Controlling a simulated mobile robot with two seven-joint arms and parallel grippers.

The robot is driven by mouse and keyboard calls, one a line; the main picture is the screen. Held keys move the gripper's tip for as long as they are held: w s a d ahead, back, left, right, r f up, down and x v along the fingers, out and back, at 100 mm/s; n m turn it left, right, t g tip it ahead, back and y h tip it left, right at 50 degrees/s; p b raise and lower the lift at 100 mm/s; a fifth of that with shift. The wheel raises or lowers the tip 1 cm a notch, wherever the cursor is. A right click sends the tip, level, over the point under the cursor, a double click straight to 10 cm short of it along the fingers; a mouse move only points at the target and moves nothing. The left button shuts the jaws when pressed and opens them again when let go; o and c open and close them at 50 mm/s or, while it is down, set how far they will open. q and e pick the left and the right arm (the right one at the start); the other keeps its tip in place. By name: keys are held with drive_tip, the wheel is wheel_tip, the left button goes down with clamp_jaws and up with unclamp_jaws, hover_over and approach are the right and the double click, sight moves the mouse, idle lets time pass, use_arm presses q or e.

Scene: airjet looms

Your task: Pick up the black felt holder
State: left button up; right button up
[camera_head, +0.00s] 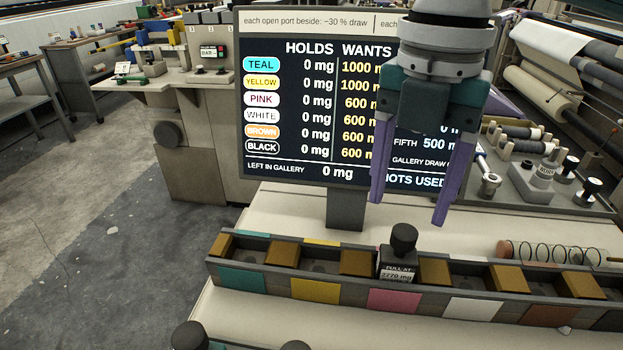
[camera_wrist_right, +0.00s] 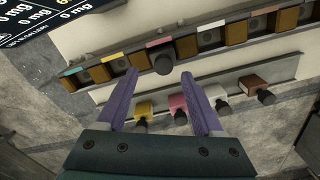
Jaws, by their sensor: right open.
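I cannot pick out a holder with black felt for certain. A dark block with a black round knob (camera_head: 401,262) sits in the slotted rack, labelled "PULL AT" and a mg figure. In the right wrist view the knob (camera_wrist_right: 163,62) shows just beyond my fingertips. That view also shows a yellow holder (camera_wrist_right: 144,109), a pink holder (camera_wrist_right: 178,103), a white holder (camera_wrist_right: 216,95) and a brown holder (camera_wrist_right: 252,85), each with a dark knob, along a lower ledge. My right gripper (camera_head: 408,212) is open and empty, above the rack and apart from the knob. My left gripper is not in view.
The slotted rack (camera_head: 455,306) has coloured plates along its front and gold blocks inside. A screen (camera_head: 310,110) stands close behind my right gripper. A spring-wound tube (camera_head: 545,252) lies at the right. Dark knobs (camera_head: 190,336) show at the bottom left.

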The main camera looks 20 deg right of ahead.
sight(406, 230)
drive_tip(key=f, duration=0.5)
drive_tip(key=shift+s+d+f, duration=0.2)
drive_tip(key=shift+s+f, duration=0.05)
drive_tip(key=shift+f, duration=0.15)
clamp_jaws()
idle(1.0)
